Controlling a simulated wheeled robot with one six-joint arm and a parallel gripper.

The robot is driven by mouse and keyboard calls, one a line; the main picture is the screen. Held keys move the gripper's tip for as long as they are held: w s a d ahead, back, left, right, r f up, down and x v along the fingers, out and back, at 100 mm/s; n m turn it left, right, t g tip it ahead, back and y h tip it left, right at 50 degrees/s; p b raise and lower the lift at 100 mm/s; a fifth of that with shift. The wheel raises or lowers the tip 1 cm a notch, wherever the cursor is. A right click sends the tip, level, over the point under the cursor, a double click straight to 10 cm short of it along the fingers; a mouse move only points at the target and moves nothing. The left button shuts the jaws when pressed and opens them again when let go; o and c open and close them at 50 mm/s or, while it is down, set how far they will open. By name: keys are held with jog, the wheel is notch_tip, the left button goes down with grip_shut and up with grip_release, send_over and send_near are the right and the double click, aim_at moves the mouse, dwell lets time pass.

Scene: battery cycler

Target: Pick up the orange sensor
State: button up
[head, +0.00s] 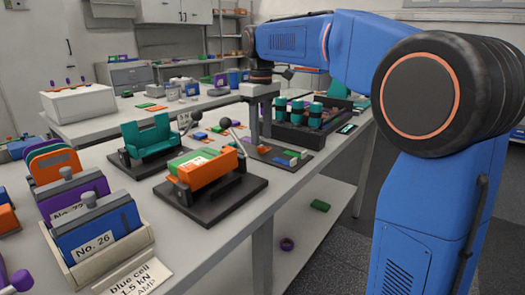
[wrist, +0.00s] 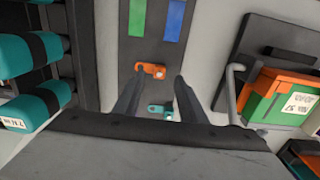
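The orange sensor (wrist: 151,70) is a small orange piece with a pale spot, lying on a dark tray (wrist: 158,48) in the wrist view. In the head view a small orange piece (head: 264,149) shows on the tray (head: 307,162) under my gripper. My gripper (wrist: 160,78) is open and points down, its two dark fingers apart. The orange sensor is near the fingertips, closer to the left one; I cannot tell whether they touch. A small teal piece (wrist: 158,110) lies between the fingers, closer to the palm, partly hidden. In the head view my gripper (head: 259,140) is over the tray.
Green (wrist: 137,17) and blue (wrist: 173,20) strips lie on the same tray. An orange-and-green block in a clamp fixture (head: 210,175) and a teal fixture (head: 148,145) stand on the bench to the left.

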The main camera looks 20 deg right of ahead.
aim_at(261, 147)
jog(key=shift+f, duration=1.8)
grip_shut()
